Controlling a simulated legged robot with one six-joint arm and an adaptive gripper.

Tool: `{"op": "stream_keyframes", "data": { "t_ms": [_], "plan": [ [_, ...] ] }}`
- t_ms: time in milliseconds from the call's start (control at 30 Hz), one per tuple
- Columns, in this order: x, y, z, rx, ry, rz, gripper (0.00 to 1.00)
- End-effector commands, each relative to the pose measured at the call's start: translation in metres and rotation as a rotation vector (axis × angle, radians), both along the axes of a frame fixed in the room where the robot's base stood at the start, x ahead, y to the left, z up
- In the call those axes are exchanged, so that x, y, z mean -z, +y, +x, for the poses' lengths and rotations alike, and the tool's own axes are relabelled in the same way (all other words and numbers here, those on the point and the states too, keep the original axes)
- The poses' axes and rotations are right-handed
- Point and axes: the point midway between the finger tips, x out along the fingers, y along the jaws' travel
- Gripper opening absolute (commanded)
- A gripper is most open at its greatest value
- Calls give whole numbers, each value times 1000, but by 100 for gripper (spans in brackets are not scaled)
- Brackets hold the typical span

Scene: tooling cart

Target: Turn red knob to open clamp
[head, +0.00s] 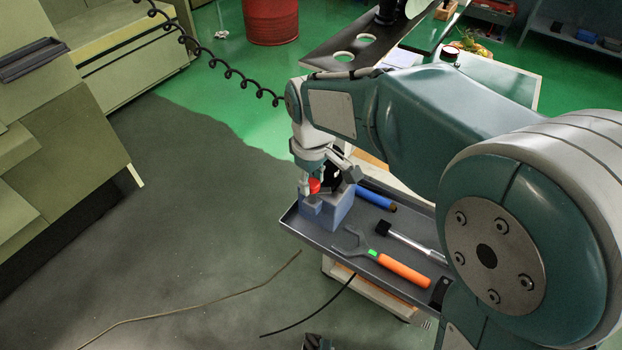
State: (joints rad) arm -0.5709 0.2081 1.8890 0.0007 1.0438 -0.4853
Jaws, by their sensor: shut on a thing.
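The red knob (314,186) sits on top of a blue-grey clamp block (334,212) at the left end of a grey cart tray (290,219). My gripper (317,183) points down at the knob from above, with its fingers around it. It looks shut on the knob. The fingers and wrist hide part of the knob, and the clamp's jaw opening is too small to judge.
On the tray lie an orange-handled wrench (402,269), a metal tool with a black head (412,242) and a blue cylinder (372,198). A perforated dark shelf (375,37) stands above and behind. Green cabinets (65,160) stand left. Floor left of the cart is mostly clear.

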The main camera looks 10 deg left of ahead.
Motion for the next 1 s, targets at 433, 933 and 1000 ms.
{"op": "stream_keyframes", "data": {
  "t_ms": [433,933,1000],
  "plan": [
    [-1,0,1,389,-3,1,0],
    [0,0,1,594,-2,1,0],
    [0,0,1,601,-2,1,0]
  ]
}}
